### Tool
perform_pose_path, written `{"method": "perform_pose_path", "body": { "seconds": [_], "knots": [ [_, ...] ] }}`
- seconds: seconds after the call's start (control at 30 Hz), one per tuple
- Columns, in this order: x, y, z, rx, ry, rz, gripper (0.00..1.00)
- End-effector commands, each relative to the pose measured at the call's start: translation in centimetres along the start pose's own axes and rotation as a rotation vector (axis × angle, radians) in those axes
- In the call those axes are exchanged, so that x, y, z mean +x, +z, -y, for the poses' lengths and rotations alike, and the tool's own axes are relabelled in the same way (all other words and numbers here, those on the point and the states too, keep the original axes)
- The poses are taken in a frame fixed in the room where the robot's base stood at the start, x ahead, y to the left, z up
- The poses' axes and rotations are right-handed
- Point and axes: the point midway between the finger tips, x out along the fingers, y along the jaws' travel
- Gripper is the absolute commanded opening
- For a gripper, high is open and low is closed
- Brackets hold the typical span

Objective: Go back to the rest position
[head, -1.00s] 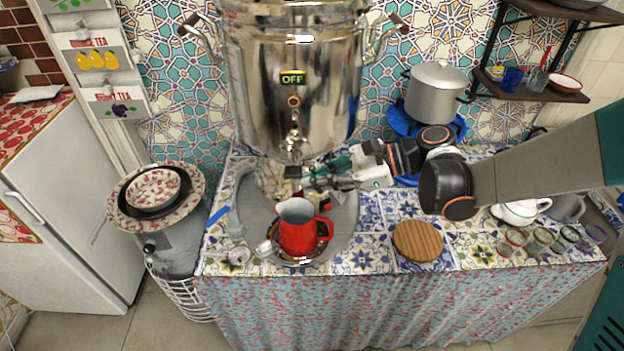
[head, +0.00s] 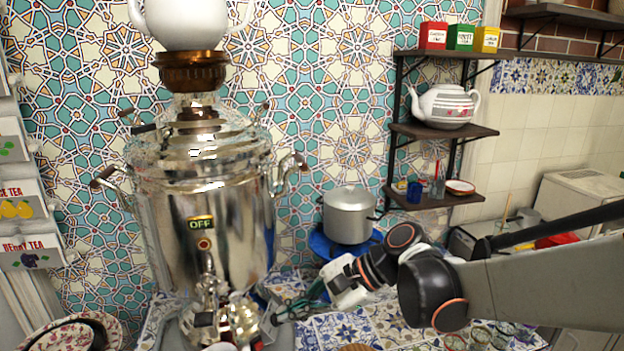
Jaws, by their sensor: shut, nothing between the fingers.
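My arm reaches in from the right side of the head view. My gripper (head: 284,314) is shut and empty, low in the picture, just right of the samovar's tap. The big silver samovar (head: 245,240) stands upright at centre left, with an OFF sign (head: 201,224) on its front. A white teapot (head: 190,22) sits on its top and is cut by the upper edge. Small red parts show near the tap at the bottom edge; I cannot tell what they belong to.
A grey lidded pot (head: 348,216) stands on a blue stand behind my gripper. Dark shelves (head: 455,132) on the right hold a patterned teapot (head: 443,106), tea boxes (head: 460,37) and small cups. The patterned tiled counter (head: 345,328) shows only partly below my arm.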

Motion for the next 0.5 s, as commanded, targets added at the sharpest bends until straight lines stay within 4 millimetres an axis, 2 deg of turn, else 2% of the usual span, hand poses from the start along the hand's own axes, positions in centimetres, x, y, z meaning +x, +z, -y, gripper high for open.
{"method": "perform_pose_path", "body": {
  "seconds": [0.27,0.5],
  "knots": [
    [-5.5,-1.4,-4.8,-0.330,0.043,-0.325,0.00],
    [-10.5,-2.9,-9.6,-0.636,0.166,-0.590,0.00]
  ]
}}
